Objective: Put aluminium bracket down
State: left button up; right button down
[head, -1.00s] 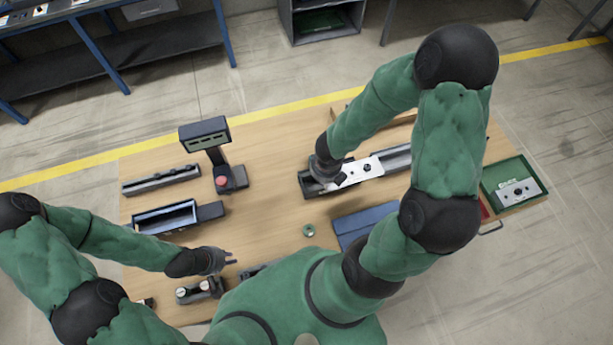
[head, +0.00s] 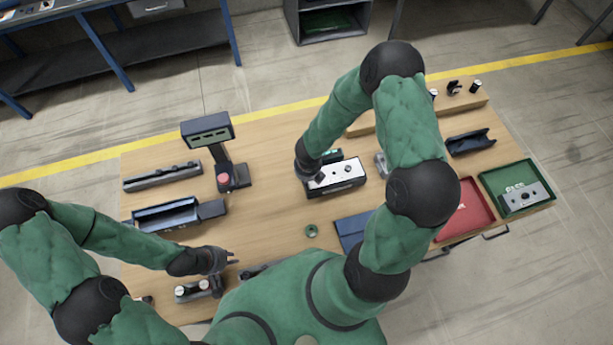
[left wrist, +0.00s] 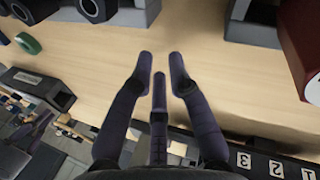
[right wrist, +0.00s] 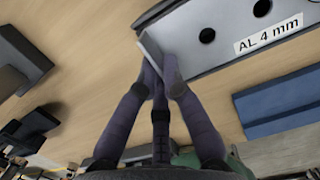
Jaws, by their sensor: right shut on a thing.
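My right gripper (right wrist: 163,82) is shut on a thin upright plate (right wrist: 150,50), which I take to be part of the aluminium bracket. It stands at the end of a light face with round holes and an "AL 4 mm" label. In the head view this light piece (head: 348,171) lies over a dark block at mid-table, with my right gripper (head: 317,179) at its left end. I cannot tell whether it rests fully there. A similar grey holed plate (head: 517,197) is in the green tray (head: 492,188). My left gripper (left wrist: 161,58) is open and empty above the table.
A red tray (head: 462,229) stands beside the green tray. A blue box (head: 352,231) is in front of the block; a green ring (head: 311,231) lies nearby. A display post (head: 207,129) stands left of the block. Bare wood lies between post and block.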

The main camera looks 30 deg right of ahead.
jog(key=shift+r, duration=0.1)
pick_arm(q)
jog(key=shift+s, duration=0.1)
jog(key=shift+f+b, duration=0.6)
pick_arm(e)
jog(key=shift+f, duration=0.65)
jog(key=c, duration=1.4)
grip_release()
pick_arm(q)
jog(key=shift+r, duration=0.1)
pick_arm(e)
jog(key=shift+r, duration=0.15)
